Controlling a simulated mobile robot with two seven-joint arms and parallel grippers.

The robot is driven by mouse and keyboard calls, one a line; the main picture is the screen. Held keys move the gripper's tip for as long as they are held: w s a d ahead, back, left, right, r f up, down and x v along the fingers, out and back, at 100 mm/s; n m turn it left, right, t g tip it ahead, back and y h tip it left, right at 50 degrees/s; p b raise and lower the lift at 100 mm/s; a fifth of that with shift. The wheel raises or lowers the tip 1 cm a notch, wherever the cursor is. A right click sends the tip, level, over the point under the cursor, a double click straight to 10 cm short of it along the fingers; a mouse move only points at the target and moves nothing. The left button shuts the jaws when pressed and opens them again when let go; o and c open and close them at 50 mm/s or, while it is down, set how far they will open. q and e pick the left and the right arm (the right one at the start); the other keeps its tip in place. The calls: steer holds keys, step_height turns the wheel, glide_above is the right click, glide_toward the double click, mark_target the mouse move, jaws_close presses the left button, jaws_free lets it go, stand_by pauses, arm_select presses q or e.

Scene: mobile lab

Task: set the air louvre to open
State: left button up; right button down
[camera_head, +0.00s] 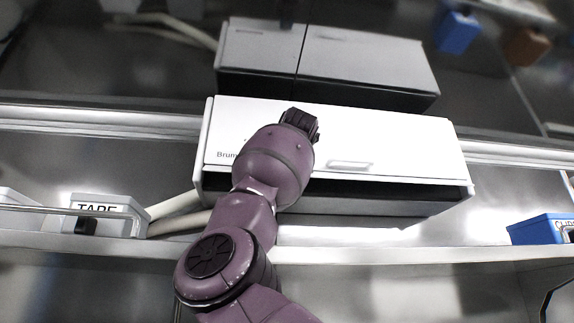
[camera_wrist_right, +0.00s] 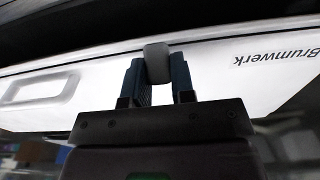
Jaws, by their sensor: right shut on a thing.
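A white wall unit (camera_head: 390,145) marked "Brum…" is mounted in the middle of the head view, with a dark slot (camera_head: 400,188) along its lower front edge. The air louvre itself cannot be made out clearly. In the right wrist view the unit's white front (camera_wrist_right: 225,75) reads "Brumwerk" upside down. A grey rounded tab (camera_wrist_right: 156,60) stands at its edge. My right gripper (camera_wrist_right: 156,75) is shut on this tab, one finger on each side. In the head view the right gripper (camera_head: 300,124) is mostly hidden behind my purple wrist. My left gripper is out of view.
A grey two-door cabinet (camera_head: 360,65) appears above the white unit. A white bin labelled TAPE (camera_head: 105,212) stands left on the shelf (camera_head: 350,257), near pale hoses (camera_head: 175,208). A blue bin (camera_head: 540,230) is at the right.

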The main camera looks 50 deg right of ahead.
steer(key=shift+r+g+y, duration=0.4)
steer(key=shift+g+y, duration=0.2)
steer(key=shift+w, duration=0.1)
steer(key=shift+r, duration=0.1)
steer(key=c, duration=1)
jaws_free()
steer(key=shift+d, duration=0.1)
steer(key=shift+o, duration=0.2)
arm_select(q)
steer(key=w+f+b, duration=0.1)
steer(key=b, duration=0.2)
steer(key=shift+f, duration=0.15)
arm_select(e)
steer(key=v, duration=1.1)
steer(key=shift+r, duration=0.2)
